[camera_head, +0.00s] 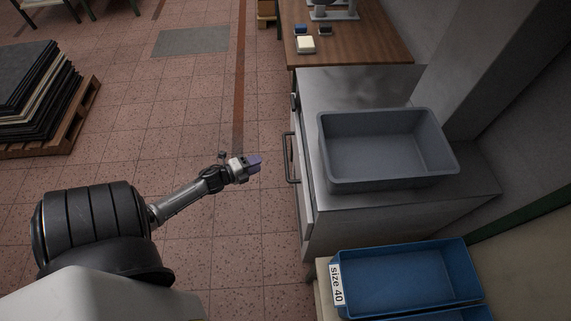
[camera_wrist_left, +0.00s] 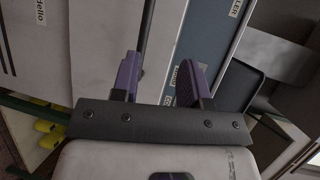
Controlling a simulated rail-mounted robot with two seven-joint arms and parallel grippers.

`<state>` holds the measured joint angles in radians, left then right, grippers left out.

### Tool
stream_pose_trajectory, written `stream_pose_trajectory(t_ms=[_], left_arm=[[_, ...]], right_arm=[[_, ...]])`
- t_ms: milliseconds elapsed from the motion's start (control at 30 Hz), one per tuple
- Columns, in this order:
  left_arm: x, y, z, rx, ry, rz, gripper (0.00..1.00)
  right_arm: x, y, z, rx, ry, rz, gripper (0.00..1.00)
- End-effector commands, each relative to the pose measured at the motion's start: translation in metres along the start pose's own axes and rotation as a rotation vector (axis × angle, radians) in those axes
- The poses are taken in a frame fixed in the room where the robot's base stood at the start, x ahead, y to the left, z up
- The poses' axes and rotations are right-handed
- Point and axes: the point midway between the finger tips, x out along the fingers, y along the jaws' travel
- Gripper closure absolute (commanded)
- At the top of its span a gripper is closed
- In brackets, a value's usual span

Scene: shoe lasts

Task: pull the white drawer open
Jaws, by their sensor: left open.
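The white drawer's pale front (camera_head: 303,190) is seen nearly edge-on in the head view, on the left side of the metal-topped cabinet. Its dark bar handle (camera_head: 290,157) stands out to the left. My left gripper (camera_head: 255,162) is left of the handle, apart from it in that view. In the left wrist view its two purple fingers (camera_wrist_left: 160,75) are spread with nothing held. A white panel (camera_wrist_left: 90,45) and a thin dark bar (camera_wrist_left: 147,40) lie beyond the fingers; the bar lines up between them. My right gripper is not in view.
A grey tray (camera_head: 325,155) sits on the cabinet's metal top (camera_head: 350,85). A blue bin (camera_head: 337,300) labelled size 40 is in front. A wooden table (camera_head: 370,45) stands behind. A pallet (camera_head: 70,120) with stacked sheets is at far left. The tiled floor between is clear.

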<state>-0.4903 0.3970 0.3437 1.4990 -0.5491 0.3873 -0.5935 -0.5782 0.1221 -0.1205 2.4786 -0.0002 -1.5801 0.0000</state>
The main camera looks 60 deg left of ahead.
Motion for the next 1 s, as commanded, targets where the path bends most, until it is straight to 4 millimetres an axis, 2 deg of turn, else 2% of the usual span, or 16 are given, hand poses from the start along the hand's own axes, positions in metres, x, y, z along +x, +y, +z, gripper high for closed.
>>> stream_pose_trajectory(t_ms=[33, 100, 233, 333, 800, 1000], left_arm=[[0.001, 0.013, 0.004, 0.025, 0.017, -0.005, 0.59], [-0.001, 0.018, 0.007, 0.049, 0.039, -0.013, 0.59], [0.003, 0.022, 0.009, 0.071, 0.059, -0.021, 0.59], [0.013, 0.022, 0.009, 0.076, 0.064, -0.023, 0.59], [0.097, 0.02, 0.004, 0.073, 0.062, -0.023, 0.59], [0.121, 0.019, 0.002, 0.074, 0.062, -0.023, 0.59]], right_arm=[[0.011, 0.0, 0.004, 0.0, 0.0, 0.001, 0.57], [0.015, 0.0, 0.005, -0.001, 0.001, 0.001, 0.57], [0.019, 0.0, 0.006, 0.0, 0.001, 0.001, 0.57], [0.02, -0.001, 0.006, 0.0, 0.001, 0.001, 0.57], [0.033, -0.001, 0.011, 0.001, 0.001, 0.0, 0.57], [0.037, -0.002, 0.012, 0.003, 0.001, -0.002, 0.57]])
